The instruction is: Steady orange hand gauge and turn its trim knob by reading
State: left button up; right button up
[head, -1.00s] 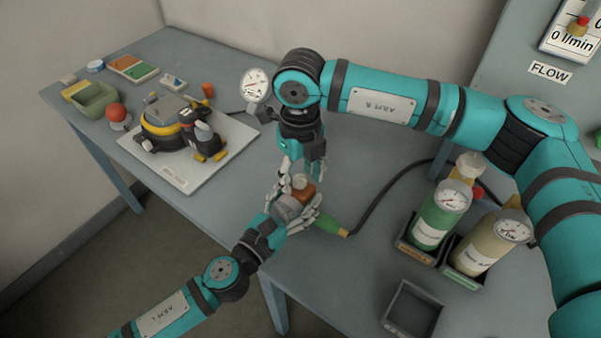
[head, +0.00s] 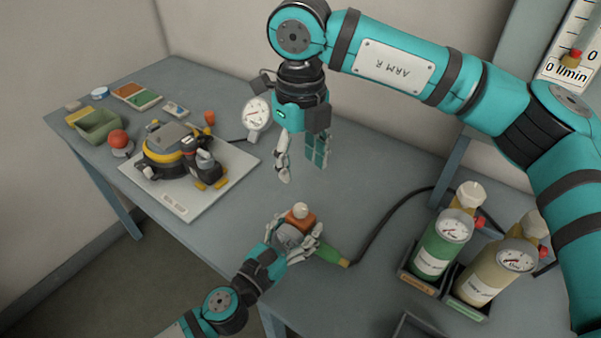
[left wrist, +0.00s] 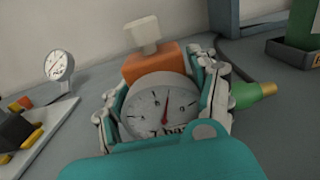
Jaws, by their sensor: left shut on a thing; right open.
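The orange hand gauge (head: 300,218) is on the table near its front edge, with a pale trim knob (head: 300,210) on top. My right gripper (head: 300,165) is open and empty, above and behind the gauge, apart from the knob.
A green nozzle (head: 328,254) with a black hose lies right of the gauge. A green bottle (head: 440,240) and a tan bottle (head: 490,275) stand in holders at right. A white board (head: 180,200) bears a black-and-yellow device. A white dial gauge (head: 257,113) stands behind.

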pick_arm(q)
jog(key=shift+s+f, duration=0.1)
jog(key=o, duration=1.8)
jog(key=v, duration=1)
jog(key=shift+s+a, duration=0.15)
jog(key=shift+s, duration=0.2)
jog(key=shift+s+a, duration=0.35)
jog(key=shift+a, duration=0.05)
jog(key=shift+s, duration=0.1)
